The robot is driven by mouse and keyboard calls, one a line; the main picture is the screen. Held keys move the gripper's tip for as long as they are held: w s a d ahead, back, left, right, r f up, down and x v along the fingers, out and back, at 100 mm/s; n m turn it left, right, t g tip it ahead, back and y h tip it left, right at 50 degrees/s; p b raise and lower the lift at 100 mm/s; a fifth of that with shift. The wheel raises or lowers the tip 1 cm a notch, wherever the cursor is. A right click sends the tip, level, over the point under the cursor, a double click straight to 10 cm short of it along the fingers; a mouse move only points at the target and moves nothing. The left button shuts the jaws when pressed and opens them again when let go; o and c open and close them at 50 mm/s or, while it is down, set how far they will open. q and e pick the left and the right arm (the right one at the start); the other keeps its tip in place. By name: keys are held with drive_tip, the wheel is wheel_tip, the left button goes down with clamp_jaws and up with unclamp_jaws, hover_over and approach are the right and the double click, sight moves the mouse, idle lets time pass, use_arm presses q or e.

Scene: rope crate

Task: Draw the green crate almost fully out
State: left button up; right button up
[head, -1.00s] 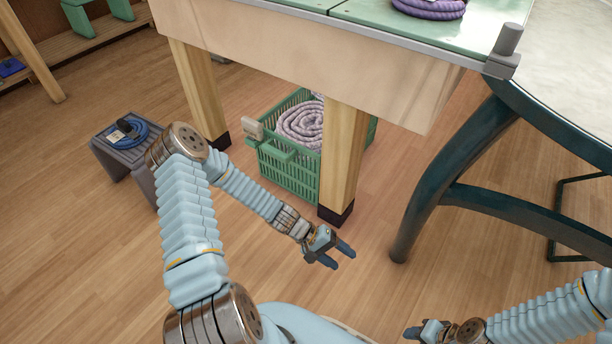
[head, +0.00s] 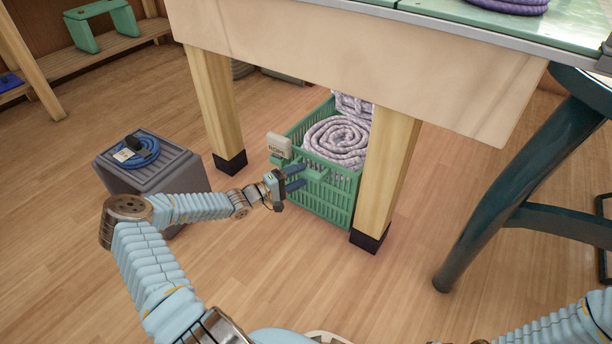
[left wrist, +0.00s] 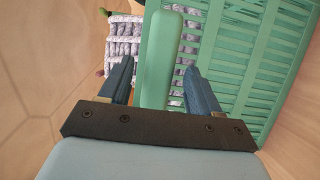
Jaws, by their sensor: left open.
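The green crate (head: 338,203) stands on the floor under the workbench, its front end between the bench's two near legs. It holds coiled pale purple rope (head: 337,141) and has a "ROPE" tag on its rim. My left gripper (head: 299,178) is open at the crate's near end, by its handle. In the left wrist view the green handle bar (left wrist: 161,60) runs between the two spread fingers, with a gap on each side. The crate's slatted wall (left wrist: 262,50) shows behind.
The right bench leg (head: 389,172) hides part of the crate's side; the left leg (head: 217,110) stands to its left. A dark curved table leg (head: 500,195) is at right. The floor in front is clear.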

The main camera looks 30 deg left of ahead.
sight(303, 175)
use_arm(q)
drive_tip(key=shift+x, duration=1.7)
drive_tip(key=shift+c, duration=0.3)
clamp_jaws()
